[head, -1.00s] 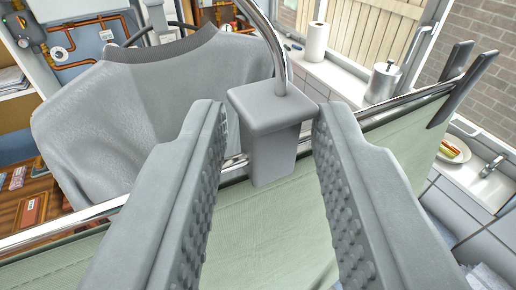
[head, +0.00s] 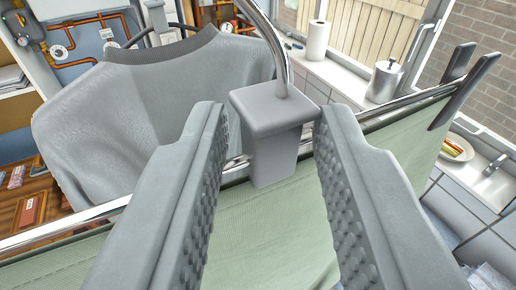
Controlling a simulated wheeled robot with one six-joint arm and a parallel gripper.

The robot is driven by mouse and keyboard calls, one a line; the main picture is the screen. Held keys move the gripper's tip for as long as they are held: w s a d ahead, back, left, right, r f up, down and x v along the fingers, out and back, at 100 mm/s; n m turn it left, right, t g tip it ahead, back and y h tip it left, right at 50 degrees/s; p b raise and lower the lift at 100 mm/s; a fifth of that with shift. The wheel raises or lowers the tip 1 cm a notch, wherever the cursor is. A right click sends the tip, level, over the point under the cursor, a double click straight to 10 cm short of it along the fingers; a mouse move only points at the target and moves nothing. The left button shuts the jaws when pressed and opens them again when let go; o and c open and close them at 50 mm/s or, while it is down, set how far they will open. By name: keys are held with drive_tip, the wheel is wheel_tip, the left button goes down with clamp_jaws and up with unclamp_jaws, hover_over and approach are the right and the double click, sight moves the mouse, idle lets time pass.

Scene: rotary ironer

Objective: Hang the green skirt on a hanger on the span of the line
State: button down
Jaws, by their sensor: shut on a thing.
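The green skirt (head: 270,235) hangs from a hanger with a chrome bar (head: 75,229) that slants across the view, higher at the right. A dark grey clip (head: 462,85) holds the skirt's right end. The hanger's grey block (head: 272,135) sits mid-bar, and its curved chrome hook (head: 273,45) rises out of the top of the view. My gripper (head: 272,125) is shut on this block, one ridged finger on each side. The skirt's lower part and left end are out of view. I cannot make out the span of the line.
A grey shirt (head: 160,100) hangs close behind the bar at left. Beyond are pipework (head: 75,45), a window sill with a paper roll (head: 316,40) and a metal canister (head: 384,80), and a counter with a plate (head: 455,150) at right.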

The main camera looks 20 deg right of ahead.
drive_tip(key=shift+w+f, duration=0.1)
drive_tip(key=shift+f, duration=0.05)
drive_tip(key=c, duration=1)
unclamp_jaws()
